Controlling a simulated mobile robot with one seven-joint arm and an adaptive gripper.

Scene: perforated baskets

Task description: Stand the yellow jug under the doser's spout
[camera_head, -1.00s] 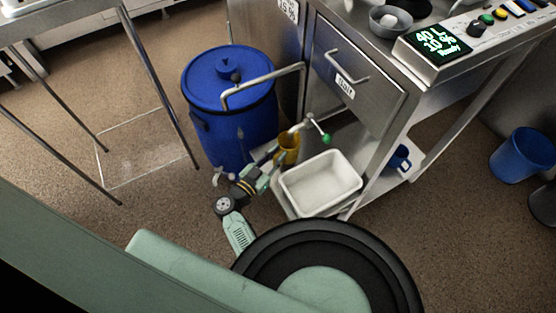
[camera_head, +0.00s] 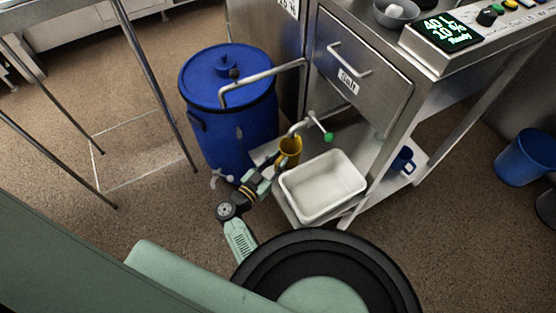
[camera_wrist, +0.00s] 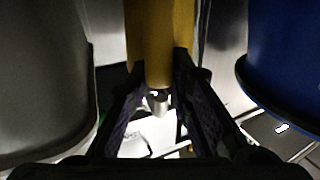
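The yellow jug (camera_head: 290,151) stands upright on the low metal shelf beside the white tub. The doser's spout (camera_head: 297,127), a bent pipe with a green-tipped lever, comes down at the jug's mouth. The jug appears beneath the spout's end, though exact alignment is hard to tell. My gripper (camera_head: 271,169) is low at the jug's near left side. In the wrist view, the yellow jug (camera_wrist: 160,20) is at top centre, and its handle lies between my two fingertips (camera_wrist: 160,78), which appear to touch it on both sides. The jug's base is hidden.
A blue lidded drum (camera_head: 225,105) stands close left of the jug. The white tub (camera_head: 323,187) is close on the right. A salt drawer (camera_head: 365,75) is above, and a blue mug (camera_head: 402,160) sits farther right on the shelf. Floor at left is open.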

